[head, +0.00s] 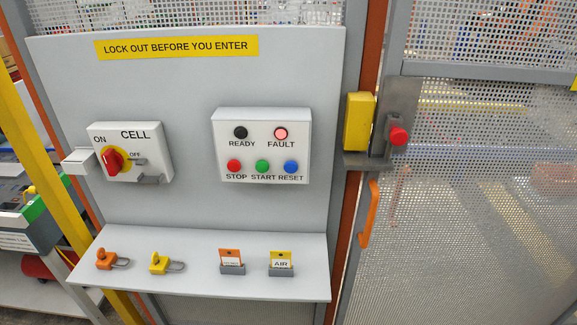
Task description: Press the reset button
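The reset button (291,167) is blue and sits at the lower right of the white control box (219,148), above the label RESET. Beside it are the green start button (262,167) and the red stop button (233,166). Above them, the FAULT lamp (281,133) glows pale red and the READY lamp (240,133) is dark. Nothing covers the reset button. Neither of my grippers shows in the head view.
A CELL switch box (151,139) with a red handle is at left. A shelf (200,281) below holds an orange padlock (107,260), a yellow padlock (161,264) and two tags. At right is a mesh gate (480,210) with a yellow interlock (359,121) and an orange handle (368,215).

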